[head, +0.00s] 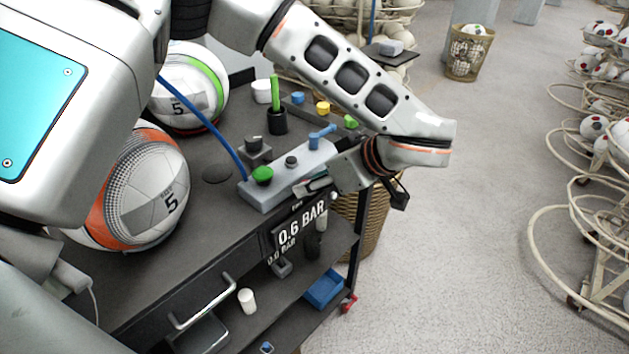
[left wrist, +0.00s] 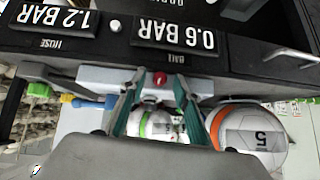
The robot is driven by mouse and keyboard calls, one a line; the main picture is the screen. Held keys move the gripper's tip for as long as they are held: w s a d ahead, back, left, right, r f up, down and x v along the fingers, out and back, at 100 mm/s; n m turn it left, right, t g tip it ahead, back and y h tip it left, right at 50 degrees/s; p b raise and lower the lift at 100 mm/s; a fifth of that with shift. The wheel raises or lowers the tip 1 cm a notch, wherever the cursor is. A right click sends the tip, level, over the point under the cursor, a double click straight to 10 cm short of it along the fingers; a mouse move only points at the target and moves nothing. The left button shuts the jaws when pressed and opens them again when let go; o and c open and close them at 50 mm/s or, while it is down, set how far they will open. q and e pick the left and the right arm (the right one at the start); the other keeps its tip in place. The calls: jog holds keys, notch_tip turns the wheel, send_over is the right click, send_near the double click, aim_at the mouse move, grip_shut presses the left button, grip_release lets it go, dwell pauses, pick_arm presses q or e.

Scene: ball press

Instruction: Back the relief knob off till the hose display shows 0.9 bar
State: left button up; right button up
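In the left wrist view, upside down, the hose display (left wrist: 65,20) reads 1.2 BAR and the ball display (left wrist: 178,35) reads 0.6 BAR. A small red knob (left wrist: 160,78) sits on the front of the pale valve block (left wrist: 100,75). My left gripper (left wrist: 160,84) has a finger on each side of this knob, with a visible gap to it; the fingers look open. In the head view the left gripper (head: 318,186) is at the front face of the valve block (head: 262,193) and hides the red knob. The ball display (head: 302,224) shows 0.6 BAR there too. My right gripper is not in view.
The block carries a green knob (head: 262,175) and a blue lever (head: 321,134). A blue hose (head: 219,135) runs to it. An orange-banded ball (head: 150,190) and a green-banded ball (head: 190,90) sit on the dark cart top (head: 218,150). A green-handled tool (head: 275,92) stands behind.

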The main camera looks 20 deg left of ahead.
pick_arm(q)
grip_shut()
jog(key=n+t+b, duration=0.1)
jog(key=t+b, duration=0.1)
jog(key=b, duration=0.1)
jog(key=s+n+t+h+b, duration=0.1)
jog(key=n+t+b, duration=0.1)
jog(key=t+b, duration=0.1)
jog(key=shift+a, duration=0.2)
dwell(0.8)
